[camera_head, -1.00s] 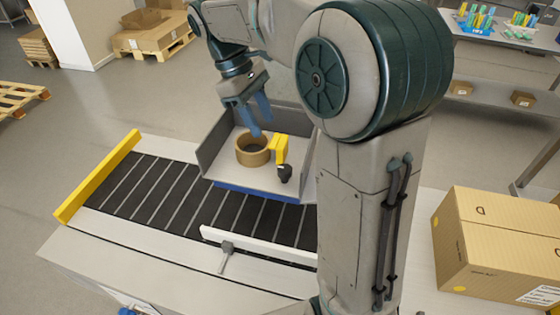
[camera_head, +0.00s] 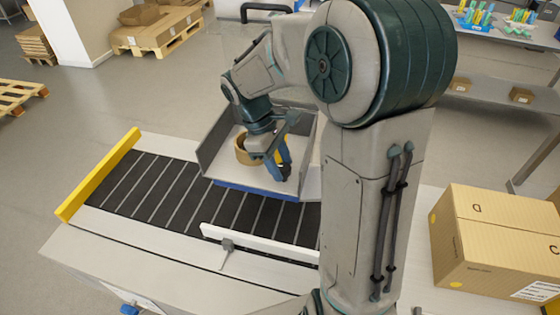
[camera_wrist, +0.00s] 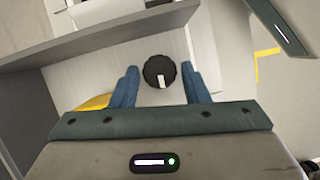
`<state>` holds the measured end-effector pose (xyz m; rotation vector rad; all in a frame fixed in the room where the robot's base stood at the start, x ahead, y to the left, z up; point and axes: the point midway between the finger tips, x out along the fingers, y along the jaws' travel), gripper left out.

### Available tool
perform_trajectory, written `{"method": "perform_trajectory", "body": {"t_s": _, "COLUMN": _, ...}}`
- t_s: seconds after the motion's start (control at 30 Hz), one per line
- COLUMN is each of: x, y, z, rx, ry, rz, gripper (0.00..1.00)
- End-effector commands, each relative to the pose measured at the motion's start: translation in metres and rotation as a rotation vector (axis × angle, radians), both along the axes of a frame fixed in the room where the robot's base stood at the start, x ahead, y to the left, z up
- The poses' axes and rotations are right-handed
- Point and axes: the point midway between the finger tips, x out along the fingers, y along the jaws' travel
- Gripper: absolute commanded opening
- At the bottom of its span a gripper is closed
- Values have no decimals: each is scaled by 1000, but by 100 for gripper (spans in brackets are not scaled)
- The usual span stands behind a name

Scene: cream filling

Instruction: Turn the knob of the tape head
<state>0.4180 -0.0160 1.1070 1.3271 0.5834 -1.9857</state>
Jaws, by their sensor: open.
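The knob (camera_wrist: 160,72) is round and black with a white pointer mark. In the wrist view it lies between my two blue fingers, with a gap on each side. My gripper (camera_wrist: 162,85) is open; whether the fingers are level with the knob I cannot tell. In the head view my gripper (camera_head: 281,172) is over the right front of the tape head tray and hides the knob. The brown tape roll (camera_head: 243,149) sits on the tray behind it, partly covered by my wrist. A little of the yellow part (camera_wrist: 94,102) shows beside the left finger.
Grey side walls (camera_head: 216,140) border the tray. The dark roller conveyor (camera_head: 150,193) runs in front, with a yellow end bar (camera_head: 98,176) and a white guide rail (camera_head: 260,245). A cardboard box (camera_head: 490,240) stands at right.

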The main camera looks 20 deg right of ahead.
Motion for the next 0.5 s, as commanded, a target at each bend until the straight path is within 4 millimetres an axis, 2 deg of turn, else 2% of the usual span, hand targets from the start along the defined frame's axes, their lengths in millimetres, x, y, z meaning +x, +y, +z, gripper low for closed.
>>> {"method": "perform_trajectory", "body": {"t_s": 0.1, "x": 0, "y": 0, "z": 0, "rx": 0, "ry": 0, "rz": 0, "gripper": 41}}
{"method": "perform_trajectory", "body": {"t_s": 0.2, "x": 0, "y": 0, "z": 0, "rx": 0, "ry": 0, "rz": 0, "gripper": 14}}
{"method": "perform_trajectory", "body": {"t_s": 0.23, "x": 0, "y": 0, "z": 0, "rx": 0, "ry": 0, "rz": 0, "gripper": 9}}
{"method": "perform_trajectory", "body": {"t_s": 0.5, "x": 0, "y": 0, "z": 1, "rx": 0, "ry": -1, "rz": 17, "gripper": 10}}
